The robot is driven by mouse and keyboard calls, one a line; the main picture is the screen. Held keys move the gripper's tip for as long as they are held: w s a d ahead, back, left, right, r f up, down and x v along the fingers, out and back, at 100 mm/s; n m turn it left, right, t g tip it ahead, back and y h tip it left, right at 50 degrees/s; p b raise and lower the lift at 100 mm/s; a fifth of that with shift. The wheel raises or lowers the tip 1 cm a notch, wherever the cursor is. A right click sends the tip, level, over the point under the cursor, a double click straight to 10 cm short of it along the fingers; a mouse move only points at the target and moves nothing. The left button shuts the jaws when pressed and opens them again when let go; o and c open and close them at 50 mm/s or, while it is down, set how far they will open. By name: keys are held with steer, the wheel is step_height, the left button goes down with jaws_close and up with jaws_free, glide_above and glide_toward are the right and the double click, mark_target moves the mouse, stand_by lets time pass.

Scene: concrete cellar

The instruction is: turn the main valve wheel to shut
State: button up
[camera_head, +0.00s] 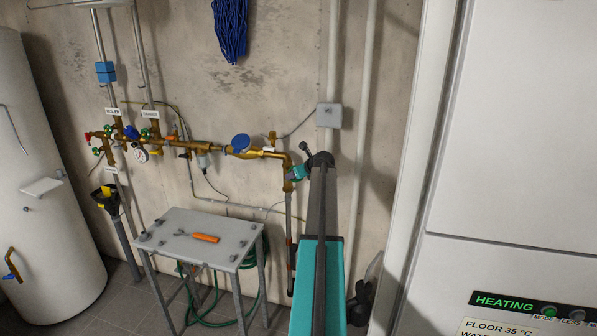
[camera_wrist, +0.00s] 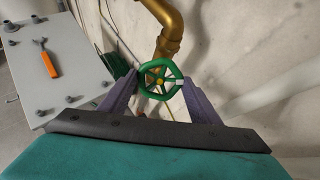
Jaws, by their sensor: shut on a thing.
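A green valve wheel (camera_wrist: 146,70) with spokes sits on a brass pipe in the wrist view. My gripper (camera_wrist: 160,79) is shut on this wheel, with one purple finger at its left rim and the other at its right rim. In the head view my arm reaches to the right end of the brass pipe run, and my gripper (camera_head: 291,174) is at the downward pipe there. The wheel is mostly hidden in that view. I cannot tell how far the wheel is turned.
A grey table (camera_head: 185,250) with an orange-handled tool (camera_head: 205,238) stands left of my arm. Other valves and a blue-capped meter (camera_head: 241,143) line the brass pipe (camera_head: 212,147). A white heating cabinet (camera_head: 510,150) is close on the right, a white tank (camera_head: 45,190) far left.

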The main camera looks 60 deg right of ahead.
steer(key=shift+m+p, duration=0.4)
steer(key=shift+r+m+p, duration=0.2)
steer(key=shift+m+p, duration=0.3)
steer(key=shift+p, duration=0.25)
steer(key=shift+f+m, duration=0.1)
steer(key=shift+m, duration=1)
steer(key=o, duration=1)
steer(key=shift+o, duration=0.2)
steer(key=shift+s, duration=0.1)
steer(key=v, duration=0.5)
steer(key=shift+s+a+r, duration=0.2)
steer(key=shift+s+a, duration=0.05)
